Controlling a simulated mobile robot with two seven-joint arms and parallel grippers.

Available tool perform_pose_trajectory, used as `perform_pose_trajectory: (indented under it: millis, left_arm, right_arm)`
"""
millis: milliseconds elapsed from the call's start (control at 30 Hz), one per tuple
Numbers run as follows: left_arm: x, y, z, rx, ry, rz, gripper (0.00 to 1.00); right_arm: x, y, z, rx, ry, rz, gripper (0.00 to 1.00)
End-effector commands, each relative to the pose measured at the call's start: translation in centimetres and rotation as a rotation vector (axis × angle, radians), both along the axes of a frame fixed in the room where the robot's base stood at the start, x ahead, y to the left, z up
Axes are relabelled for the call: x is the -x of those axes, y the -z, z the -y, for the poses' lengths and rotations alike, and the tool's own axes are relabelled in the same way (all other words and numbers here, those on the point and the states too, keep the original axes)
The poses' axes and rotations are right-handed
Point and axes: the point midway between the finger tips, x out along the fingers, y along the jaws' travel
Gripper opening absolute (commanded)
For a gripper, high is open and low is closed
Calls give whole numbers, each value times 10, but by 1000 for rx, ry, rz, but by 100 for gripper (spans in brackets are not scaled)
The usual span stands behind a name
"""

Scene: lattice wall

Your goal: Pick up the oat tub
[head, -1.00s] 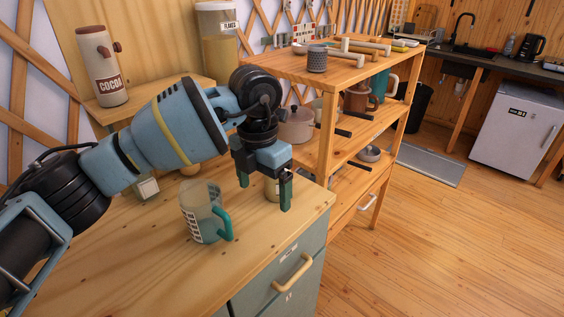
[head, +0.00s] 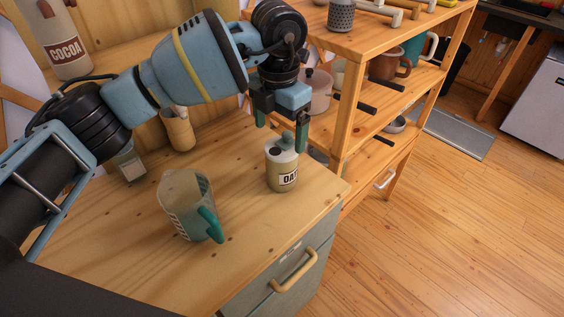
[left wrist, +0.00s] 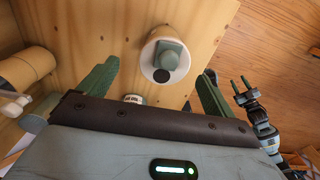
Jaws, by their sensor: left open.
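The oat tub (head: 282,178) is a small cream tub with a dark-lettered label, a pale lid and a green knob. It stands upright on the wooden counter near its right end. My left gripper (head: 282,128) is open and empty, fingers pointing down, just above the tub; the knob appears near finger height. In the left wrist view the tub (left wrist: 152,45) shows from its lid side, beyond and between the open fingers (left wrist: 155,88). My right gripper (left wrist: 241,86) shows small at the right of that view, its two fingers apart. It is not in the head view.
A clear jug with a green handle (head: 187,210) stands on the counter left of the tub. A cylindrical wooden holder (head: 178,130) stands farther back. A cocoa canister (head: 62,45) is on the raised shelf. An open shelf unit (head: 345,110) with pots and mugs is close on the right.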

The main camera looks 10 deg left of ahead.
Motion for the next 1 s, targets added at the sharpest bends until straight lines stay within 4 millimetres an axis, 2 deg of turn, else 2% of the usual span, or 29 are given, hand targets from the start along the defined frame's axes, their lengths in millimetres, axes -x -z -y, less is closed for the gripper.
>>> perform_pose_trajectory:
  millis: [67,267,633,933,1000]
  left_arm:
    - [1,8,0,-1,0,-3,91]
    - [1,13,1,-1,1,-1,91]
    - [4,58,7,0,-1,-1,91]
    - [4,62,7,-1,-1,-1,91]
    - [4,62,7,-1,-1,-1,83]
  right_arm:
    - [-2,-2,0,0,0,5,42]
    - [-8,-6,0,-1,0,19,42]
    - [-15,-13,0,-1,-1,38,42]
    - [-14,-12,1,1,-2,34,42]
    - [-13,-11,1,1,-2,34,42]
